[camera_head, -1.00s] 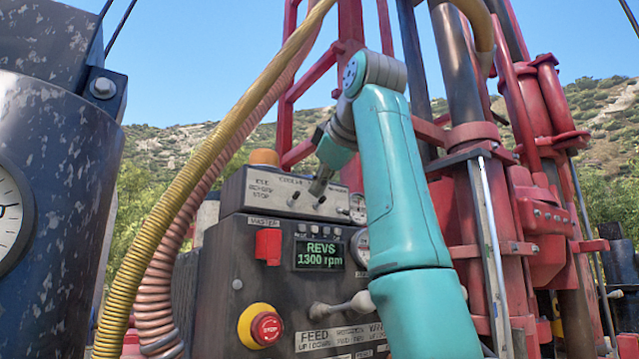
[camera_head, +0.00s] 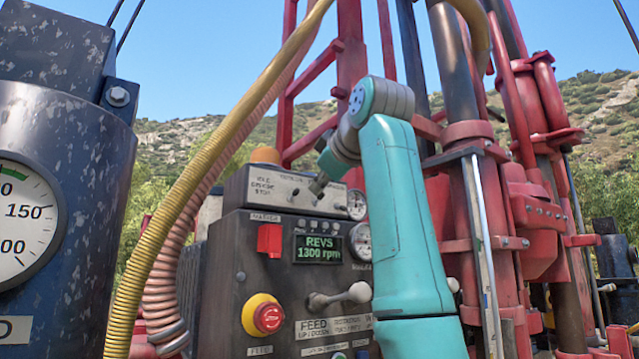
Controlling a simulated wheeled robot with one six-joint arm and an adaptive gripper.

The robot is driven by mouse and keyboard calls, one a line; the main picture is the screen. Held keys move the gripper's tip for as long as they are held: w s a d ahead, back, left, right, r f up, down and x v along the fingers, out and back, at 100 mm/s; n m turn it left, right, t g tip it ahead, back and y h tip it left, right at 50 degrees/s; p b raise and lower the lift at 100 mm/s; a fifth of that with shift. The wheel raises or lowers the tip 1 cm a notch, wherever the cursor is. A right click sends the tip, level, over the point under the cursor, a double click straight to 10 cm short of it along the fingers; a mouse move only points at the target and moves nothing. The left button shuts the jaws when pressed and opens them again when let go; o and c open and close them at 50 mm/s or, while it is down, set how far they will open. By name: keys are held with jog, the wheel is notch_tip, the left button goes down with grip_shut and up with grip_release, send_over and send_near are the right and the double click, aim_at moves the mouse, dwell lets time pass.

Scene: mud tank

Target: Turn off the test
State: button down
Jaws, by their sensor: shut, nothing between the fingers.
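The dark control panel (camera_head: 225,290) stands at the centre. Its upper box (camera_head: 238,186) carries small toggle switches and a label at its left that seems to read IDLE, a middle line, STOP. My gripper (camera_head: 317,188) is shut and empty at the front of this box, by the switches; I cannot tell whether it touches one. The green display (camera_head: 319,249) reads REVS 1300 rpm. A red square cover (camera_head: 270,240) sits left of the display. A red stop button (camera_head: 268,317) on a yellow base is below it.
A grey lever with a pale knob (camera_head: 358,292) sticks out above the FEED label. Yellow (camera_head: 170,215) and pink (camera_head: 163,262) hoses hang left of the panel. A dark tank with a gauge (camera_head: 25,228) stands far left, the red drill rig (camera_head: 520,200) at right.

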jog(key=shift+s+d+f, duration=0.1)
jog(key=shift+f, duration=0.3)
dwell(1.1)
jog(key=shift+f+t, duration=0.15)
jog(key=shift+t, duration=0.15)
jog(key=shift+s+d+f+t+y, duration=0.1)
jog(key=shift+f+t+y, duration=0.45)
jog(key=shift+t, duration=0.45)
jog(key=shift+s+t, duration=0.1)
jog(key=shift+t, duration=0.2)
jog(key=shift+r, duration=0.15)
jog(key=shift+s, duration=0.1)
